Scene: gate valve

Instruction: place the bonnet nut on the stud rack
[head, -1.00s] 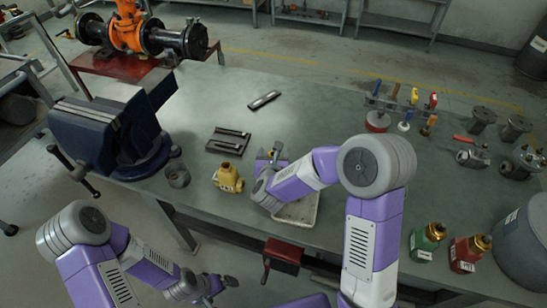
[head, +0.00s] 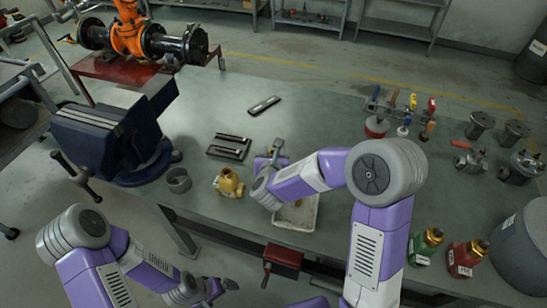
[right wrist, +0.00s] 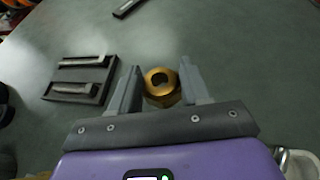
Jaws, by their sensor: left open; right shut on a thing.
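The bonnet nut (right wrist: 162,86) is a brass ring-like nut with a dark hole. In the right wrist view it sits between the two fingers of my right gripper (right wrist: 155,88), which is shut on it. In the head view my right gripper (head: 276,152) is above the bench, right of a dark flat rack (head: 229,147) with two bars, which looks like the stud rack. That rack also shows in the right wrist view (right wrist: 82,80), left of the fingers and apart from them. My left gripper (head: 218,288) is open and empty, low in front of the bench.
A brass valve body (head: 228,183) and a grey ring (head: 177,180) stand near the front edge. A blue vise (head: 115,135) is at left. A pale tray (head: 297,216) lies below my right forearm. A small dark bar (head: 264,105) lies farther back, with clear bench around it.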

